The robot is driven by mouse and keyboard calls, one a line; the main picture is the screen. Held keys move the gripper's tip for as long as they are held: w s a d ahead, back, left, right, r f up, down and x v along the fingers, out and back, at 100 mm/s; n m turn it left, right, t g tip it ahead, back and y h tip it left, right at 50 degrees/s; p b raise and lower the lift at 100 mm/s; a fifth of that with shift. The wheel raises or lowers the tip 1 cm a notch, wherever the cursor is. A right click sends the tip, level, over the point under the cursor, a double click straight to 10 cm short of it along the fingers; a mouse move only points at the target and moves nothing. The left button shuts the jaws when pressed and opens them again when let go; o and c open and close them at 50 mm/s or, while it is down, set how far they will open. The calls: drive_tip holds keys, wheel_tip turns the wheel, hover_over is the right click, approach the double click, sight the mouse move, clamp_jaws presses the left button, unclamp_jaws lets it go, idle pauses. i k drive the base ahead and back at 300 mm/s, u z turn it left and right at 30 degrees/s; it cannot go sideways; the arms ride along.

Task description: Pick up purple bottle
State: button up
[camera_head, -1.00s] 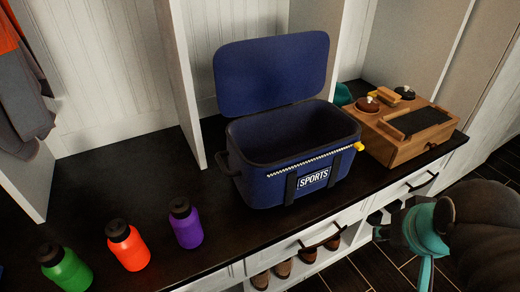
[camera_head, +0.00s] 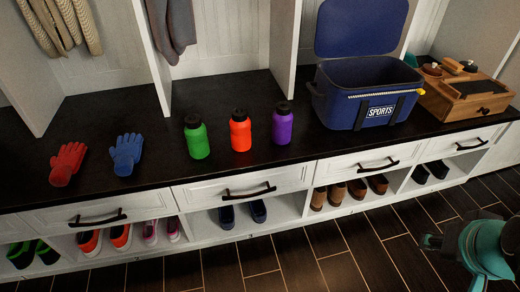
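The purple bottle (camera_head: 282,124) has a black cap and stands upright on the dark bench top (camera_head: 240,182), near its front edge. It is the rightmost of three bottles. To its left stand an orange-red bottle (camera_head: 240,131) and a green bottle (camera_head: 196,138), both upright with black caps. Part of my arm, teal and dark, shows at the lower right, over the floor and well away from the bottles.
An open blue cooler (camera_head: 335,104) marked SPORTS stands right of the purple bottle, with a wooden box (camera_head: 468,98) beyond it. A red glove (camera_head: 68,163) and a blue glove (camera_head: 126,153) lie left. Drawers and shoe cubbies are below the bench. The tiled floor (camera_head: 310,262) in front is clear.

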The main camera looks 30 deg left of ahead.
sight(282, 117)
drive_tip(key=u, duration=0.4)
drive_tip(key=i, duration=0.5)
drive_tip(key=u, duration=0.65)
drive_tip(key=i, duration=0.45)
drive_tip(key=z, duration=1.85)
drive_tip(key=k, duration=1.6)
drive_tip(key=u, duration=1.9)
drive_tip(key=i, duration=0.5)
drive_tip(key=u, duration=0.1)
